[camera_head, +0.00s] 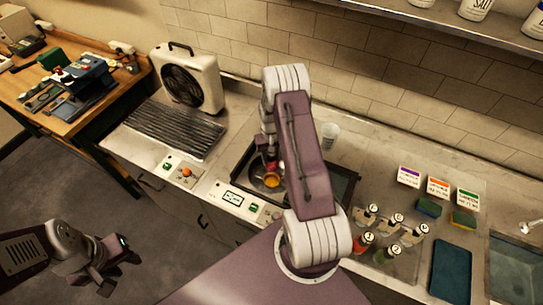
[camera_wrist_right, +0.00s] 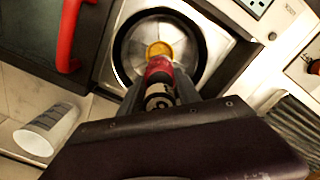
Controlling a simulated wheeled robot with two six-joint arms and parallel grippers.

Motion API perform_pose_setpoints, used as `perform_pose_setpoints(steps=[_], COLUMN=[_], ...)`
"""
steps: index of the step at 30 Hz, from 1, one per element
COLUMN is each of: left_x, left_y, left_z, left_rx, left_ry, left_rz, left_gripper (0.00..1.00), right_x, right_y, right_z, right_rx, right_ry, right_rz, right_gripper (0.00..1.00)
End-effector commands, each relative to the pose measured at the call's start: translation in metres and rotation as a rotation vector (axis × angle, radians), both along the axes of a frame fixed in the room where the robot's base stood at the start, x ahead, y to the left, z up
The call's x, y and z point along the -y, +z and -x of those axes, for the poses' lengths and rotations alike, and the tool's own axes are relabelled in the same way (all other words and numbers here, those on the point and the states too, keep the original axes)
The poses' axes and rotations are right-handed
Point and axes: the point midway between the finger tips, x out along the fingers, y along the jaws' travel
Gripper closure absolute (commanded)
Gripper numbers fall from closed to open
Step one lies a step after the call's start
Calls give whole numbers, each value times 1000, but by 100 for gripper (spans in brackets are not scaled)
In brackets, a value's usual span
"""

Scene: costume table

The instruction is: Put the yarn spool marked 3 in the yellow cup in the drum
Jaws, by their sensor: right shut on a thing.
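The round steel drum (camera_wrist_right: 195,58) with a dark ring sits in a dark machine on the counter. The yellow cup (camera_wrist_right: 158,48) is in the drum; it also shows in the head view (camera_head: 271,181). My right gripper (camera_wrist_right: 161,88) is shut on a red yarn spool (camera_wrist_right: 158,66), held at the yellow cup. I cannot tell whether the spool is inside the cup or just above it. A dark and white end of the spool lies between the fingers; its number is not readable. My left gripper (camera_head: 112,277) is open and empty over the floor at lower left.
Several numbered spools (camera_head: 385,253) stand on the counter at right, near purple, orange and green labelled cards (camera_head: 438,188). A clear cup (camera_head: 330,132) stands behind the machine. A red handle (camera_wrist_right: 68,40) is beside the drum. A fan (camera_head: 190,80) stands at left.

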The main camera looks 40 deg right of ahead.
Motion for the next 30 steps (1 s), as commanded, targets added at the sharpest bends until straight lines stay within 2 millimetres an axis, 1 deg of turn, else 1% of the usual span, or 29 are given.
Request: perform_pose_setpoints(steps=[1, 21, 25, 30], left_x=[0, 0, 0, 0], left_y=[-10, -74, -81, -81], left_z=[0, 0, 1, 0], left_rx=[0, 0, 0, 0], left_ry=[0, 0, 0, 0], left_rz=[0, 0, 0, 0], left_gripper=[64, 64, 64, 64], right_x=[0, 0, 0, 0], right_y=[-11, -94, -103, -103], right_z=[0, 0, 0, 0], right_rx=[0, 0, 1, 2], right_ry=[0, 0, 0, 0], right_rz=[0, 0, 0, 1], right_gripper=[100, 100, 100, 100])
